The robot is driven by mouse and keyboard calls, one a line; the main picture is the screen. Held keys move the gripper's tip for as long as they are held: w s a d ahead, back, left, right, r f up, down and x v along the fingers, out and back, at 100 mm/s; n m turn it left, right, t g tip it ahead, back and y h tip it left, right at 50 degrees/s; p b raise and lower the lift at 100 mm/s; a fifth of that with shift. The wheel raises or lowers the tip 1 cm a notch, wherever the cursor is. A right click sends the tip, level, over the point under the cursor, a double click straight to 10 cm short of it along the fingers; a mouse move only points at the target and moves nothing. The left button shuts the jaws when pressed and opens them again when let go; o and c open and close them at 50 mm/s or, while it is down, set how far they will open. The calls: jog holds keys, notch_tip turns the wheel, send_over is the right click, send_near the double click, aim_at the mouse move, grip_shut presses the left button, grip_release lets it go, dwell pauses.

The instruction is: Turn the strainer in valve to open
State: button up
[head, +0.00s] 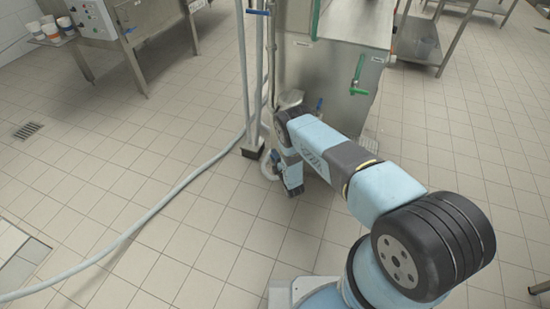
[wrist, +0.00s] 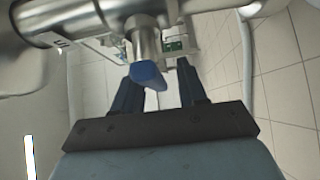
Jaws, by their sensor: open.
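My gripper (wrist: 159,68) is open in the wrist view, with its two dark blue fingers apart. A blue valve handle (wrist: 148,76) shows between the fingers, with its end towards the camera; contact with either finger cannot be told. It hangs from a metal valve stem (wrist: 146,40) on a horizontal steel pipe (wrist: 85,20). I cannot read any label that names it as the strainer in valve. In the head view my arm reaches low beside a steel tank (head: 335,70) and hides most of the pipework there. A small blue handle (head: 319,104) shows just above my arm.
Another blue handle (head: 258,12) sits on an upright pipe. A grey hose (head: 150,212) runs across the tiled floor. A steel table (head: 150,25) with cups and a control box stands at upper left. The left floor is mostly clear.

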grip_shut()
dwell(0.4)
jog(key=shift+a, duration=0.1)
